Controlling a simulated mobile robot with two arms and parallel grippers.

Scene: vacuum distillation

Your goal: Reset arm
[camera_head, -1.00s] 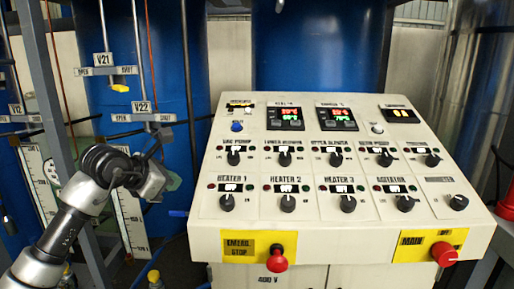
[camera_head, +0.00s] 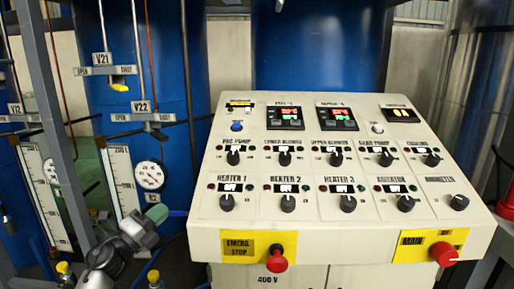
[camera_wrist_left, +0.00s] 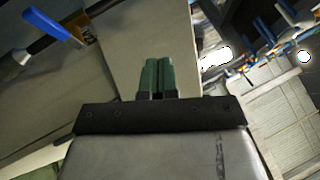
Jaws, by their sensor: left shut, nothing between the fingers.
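My left gripper (camera_head: 157,215) is at the lower left of the head view, below the round gauge and left of the control panel (camera_head: 336,219). Its green fingertips also show in the left wrist view (camera_wrist_left: 157,76), closed together with nothing between them. The left arm comes up from the bottom edge of the head view. The gripper appears apart from the panel. My right gripper is in neither view.
A round gauge (camera_head: 150,176) and level scales (camera_head: 123,185) stand behind the gripper. Valves V21 (camera_head: 120,87) and V22 hang above. Yellow-topped valves (camera_head: 153,276) are near the arm. Red knobs (camera_head: 277,258) stick out from the panel's front. A blue handle (camera_wrist_left: 52,25) shows in the wrist view.

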